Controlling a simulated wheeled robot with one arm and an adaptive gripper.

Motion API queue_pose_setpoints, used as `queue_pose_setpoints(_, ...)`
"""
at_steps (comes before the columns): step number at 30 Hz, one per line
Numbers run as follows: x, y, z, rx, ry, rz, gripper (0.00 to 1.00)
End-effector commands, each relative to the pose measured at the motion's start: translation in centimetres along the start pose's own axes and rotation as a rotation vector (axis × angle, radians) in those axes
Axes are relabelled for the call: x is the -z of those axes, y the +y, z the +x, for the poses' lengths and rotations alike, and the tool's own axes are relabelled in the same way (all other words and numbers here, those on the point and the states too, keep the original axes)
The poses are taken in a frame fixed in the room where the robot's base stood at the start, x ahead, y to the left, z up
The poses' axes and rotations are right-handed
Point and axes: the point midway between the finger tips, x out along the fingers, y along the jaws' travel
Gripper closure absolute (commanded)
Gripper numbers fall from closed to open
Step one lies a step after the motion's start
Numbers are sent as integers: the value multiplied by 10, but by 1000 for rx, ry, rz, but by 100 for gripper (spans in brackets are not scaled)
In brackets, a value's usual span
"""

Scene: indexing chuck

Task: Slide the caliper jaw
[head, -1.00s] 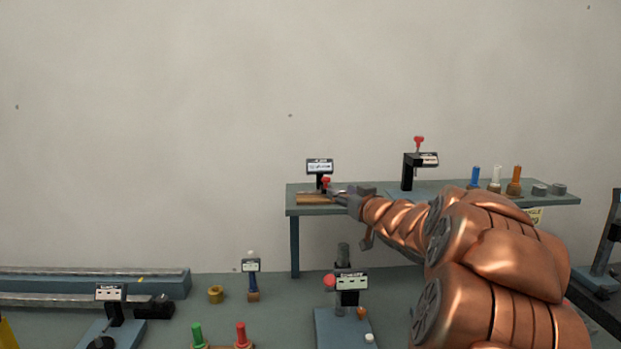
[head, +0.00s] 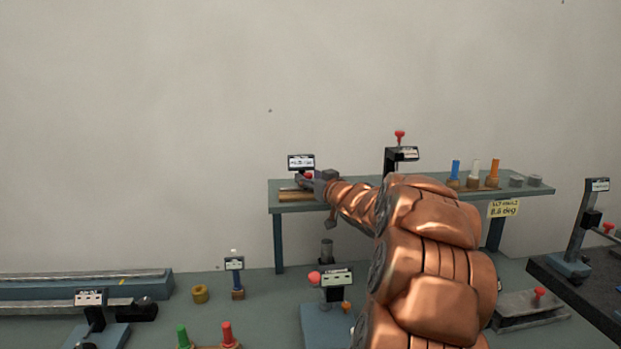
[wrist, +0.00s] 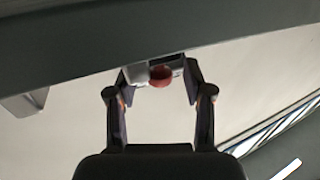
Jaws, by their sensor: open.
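The caliper stands at the left end of the raised shelf, with a small display (head: 301,162), a red knob (head: 309,175) and a brown block (head: 296,196) beneath. I take the red knob to belong to the sliding jaw. My gripper (head: 304,183) is at the knob and partly covers it. In the wrist view the red knob (wrist: 160,75) shows between the open fingertips of my gripper (wrist: 158,72), with a grey piece (wrist: 139,72) beside it on the left. I cannot tell whether a finger touches the knob. The caliper's jaw is mostly hidden.
A black stand with a red knob (head: 399,134) rises from the shelf (head: 345,187) behind my arm. Blue, white and orange pegs (head: 494,172) stand further right. The lower bench holds a device with a red ball (head: 314,278) and several other fixtures. The wall above is clear.

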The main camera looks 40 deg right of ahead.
Motion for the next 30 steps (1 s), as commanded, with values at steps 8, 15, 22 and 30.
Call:
queue_pose_setpoints(8, 0, 1, 0, -1, -1, 0, 51)
queue_pose_setpoints(15, -1, 1, 0, -1, -1, 1, 76)
queue_pose_setpoints(22, -1, 1, 0, -1, -1, 1, 100)
queue_pose_setpoints(30, -1, 1, 0, -1, -2, 1, 100)
